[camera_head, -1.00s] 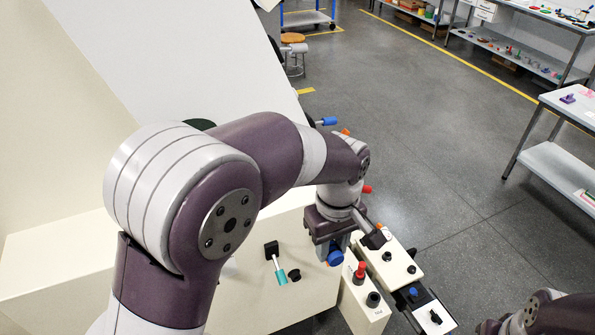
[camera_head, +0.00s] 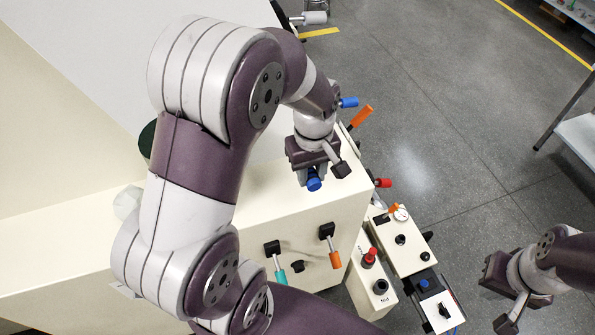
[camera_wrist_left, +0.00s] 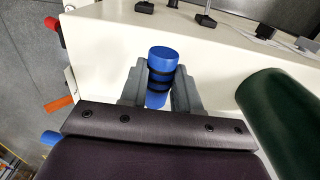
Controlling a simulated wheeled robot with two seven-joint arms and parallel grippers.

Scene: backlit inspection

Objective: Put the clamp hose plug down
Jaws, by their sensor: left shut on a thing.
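The clamp hose plug (camera_wrist_left: 160,62) is a blue cylinder with black bands, seen in the left wrist view between the two grey fingers. My left gripper (camera_head: 313,180) is shut on it, and the plug's blue end shows below the gripper in the head view. The gripper is over the cream top of the large cabinet (camera_head: 275,215). I cannot tell whether the plug touches that surface. My right gripper (camera_head: 500,283) is at the lower right of the head view over the floor side; its fingers are not clear.
A dark green cylinder (camera_wrist_left: 285,120) stands close right of the left gripper in the wrist view. Teal (camera_head: 281,277) and orange (camera_head: 335,259) handled levers are on the cabinet front. A box with a red knob (camera_head: 369,257) and a panel (camera_head: 400,240) stand beside it.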

